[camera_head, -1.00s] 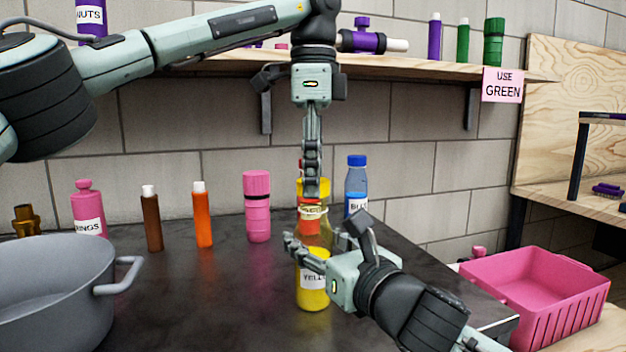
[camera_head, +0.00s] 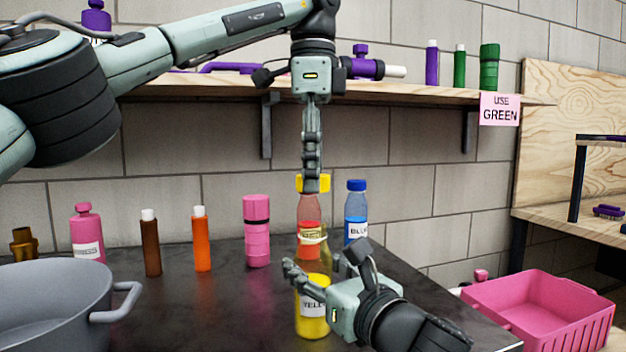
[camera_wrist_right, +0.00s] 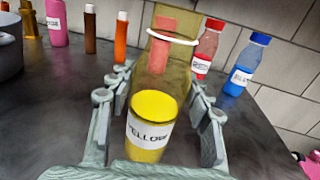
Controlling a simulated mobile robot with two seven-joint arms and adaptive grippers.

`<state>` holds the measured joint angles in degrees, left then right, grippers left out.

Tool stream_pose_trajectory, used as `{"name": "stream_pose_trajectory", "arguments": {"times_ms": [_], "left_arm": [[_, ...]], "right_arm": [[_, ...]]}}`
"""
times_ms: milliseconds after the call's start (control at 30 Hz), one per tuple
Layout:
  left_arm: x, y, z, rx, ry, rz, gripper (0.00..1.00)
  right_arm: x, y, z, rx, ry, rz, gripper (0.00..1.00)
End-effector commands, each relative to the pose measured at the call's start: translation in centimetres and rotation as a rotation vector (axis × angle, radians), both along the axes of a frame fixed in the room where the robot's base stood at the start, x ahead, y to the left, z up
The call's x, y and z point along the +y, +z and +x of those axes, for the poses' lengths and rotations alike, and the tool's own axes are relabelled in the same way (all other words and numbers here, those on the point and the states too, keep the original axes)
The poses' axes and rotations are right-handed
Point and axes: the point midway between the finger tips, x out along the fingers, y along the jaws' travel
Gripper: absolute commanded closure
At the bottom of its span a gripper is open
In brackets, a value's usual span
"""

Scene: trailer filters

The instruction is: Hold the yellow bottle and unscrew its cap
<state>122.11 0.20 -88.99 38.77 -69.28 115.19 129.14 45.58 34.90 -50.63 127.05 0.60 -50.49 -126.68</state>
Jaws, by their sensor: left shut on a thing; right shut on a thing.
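The yellow bottle (camera_head: 312,310) stands upright on the dark table, its lower part filled with yellow and labelled. My right gripper (camera_head: 312,270) is shut around it; the right wrist view shows a finger on each side of the bottle (camera_wrist_right: 150,150). Its clear upper part ends in an open mouth with a pale ring (camera_wrist_right: 173,37). My left gripper (camera_head: 312,172) points down above the bottle, shut on the yellow cap (camera_head: 313,184). The cap is apart from the bottle. The bottle's upper part overlaps the red bottle (camera_head: 310,238) behind in the head view.
A blue bottle (camera_head: 356,212) stands behind to the right. A pink bottle (camera_head: 257,232), orange bottle (camera_head: 202,240) and brown bottle (camera_head: 151,245) stand to the left. A grey pot (camera_head: 55,310) is at front left, a pink crate (camera_head: 540,310) at right. A shelf (camera_head: 420,92) runs above.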

Motion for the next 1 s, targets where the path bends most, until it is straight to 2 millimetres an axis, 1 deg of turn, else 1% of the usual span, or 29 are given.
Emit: {"name": "stream_pose_trajectory", "arguments": {"times_ms": [67,100,300,567,667,767,1000], "left_arm": [[0.0,0.0,0.0,0.0,0.0,0.0,0.95],[0.0,0.0,0.0,0.0,0.0,0.0,0.95],[0.0,0.0,0.0,0.0,0.0,0.0,0.95],[0.0,0.0,0.0,0.0,0.0,0.0,0.95],[0.0,0.0,0.0,0.0,0.0,0.0,0.95],[0.0,0.0,0.0,0.0,0.0,0.0,0.95],[0.0,0.0,0.0,0.0,0.0,0.0,0.95]], "right_arm": [[0.0,0.0,0.0,0.001,0.0,0.0,1.0],[0.0,0.0,0.0,0.001,0.0,0.0,0.49],[0.0,0.0,0.0,0.001,0.0,0.0,0.26],[0.0,0.0,0.0,0.0,0.0,0.0,0.26],[-0.3,0.0,-0.4,0.0,0.0,-0.001,0.26],[-0.9,0.0,-1.6,-0.001,0.0,-0.002,0.26],[-2.9,-0.1,-5.1,0.001,0.0,-0.002,0.26]]}}
